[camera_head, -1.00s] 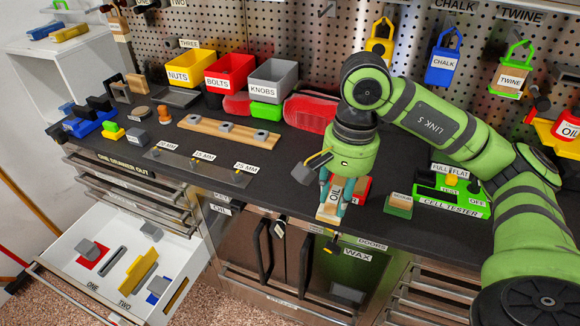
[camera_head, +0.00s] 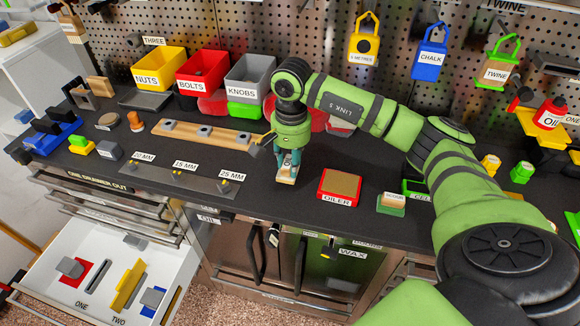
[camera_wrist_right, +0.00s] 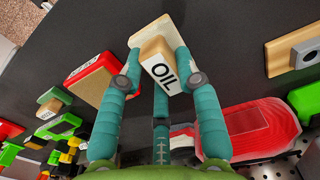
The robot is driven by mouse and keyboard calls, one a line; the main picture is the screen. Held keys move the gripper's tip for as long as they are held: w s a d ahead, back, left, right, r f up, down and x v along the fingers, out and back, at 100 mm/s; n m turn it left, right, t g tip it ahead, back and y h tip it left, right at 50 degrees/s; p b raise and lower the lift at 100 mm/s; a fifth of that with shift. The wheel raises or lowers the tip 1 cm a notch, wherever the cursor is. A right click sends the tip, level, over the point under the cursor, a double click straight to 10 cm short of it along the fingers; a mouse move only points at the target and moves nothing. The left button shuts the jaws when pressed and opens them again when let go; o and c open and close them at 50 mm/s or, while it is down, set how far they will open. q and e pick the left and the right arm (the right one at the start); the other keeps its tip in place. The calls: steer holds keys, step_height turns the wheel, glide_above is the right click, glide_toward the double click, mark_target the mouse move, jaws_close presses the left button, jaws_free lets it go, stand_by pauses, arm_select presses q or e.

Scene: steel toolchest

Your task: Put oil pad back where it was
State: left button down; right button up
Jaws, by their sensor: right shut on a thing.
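My right gripper (camera_head: 288,163) points down over the front part of the dark bench, with its teal fingers closed on the oil pad (camera_head: 286,180). The oil pad is a pale wooden block with a wider base, marked OIL; it also shows between the fingertips in the right wrist view (camera_wrist_right: 160,66). Whether its base touches the bench or hangs just above I cannot tell. A red box with a tan top, labelled OILER (camera_head: 341,186), sits to its right, apart from it. The same box shows in the wrist view (camera_wrist_right: 98,82). My left gripper is not in view.
A small green block with a tan top (camera_head: 391,203) stands further right. A wooden rail (camera_head: 205,133) and a steel plate (camera_head: 185,178) lie left. Yellow, red and grey bins (camera_head: 247,80) stand behind. An open drawer (camera_head: 190,262) juts out below left. Bench between pad and OILER box is bare.

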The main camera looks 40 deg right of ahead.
step_height(320, 180, down, 4)
steer(key=shift+r+p, duration=0.25)
steer(key=shift+p, duration=0.8)
steer(key=shift+w+f, duration=0.1)
steer(key=shift+f, duration=0.2)
steer(key=shift+f+b, duration=0.2)
steer(key=shift+b, duration=0.15)
steer(key=o, duration=1)
steer(key=shift+r, duration=0.1)
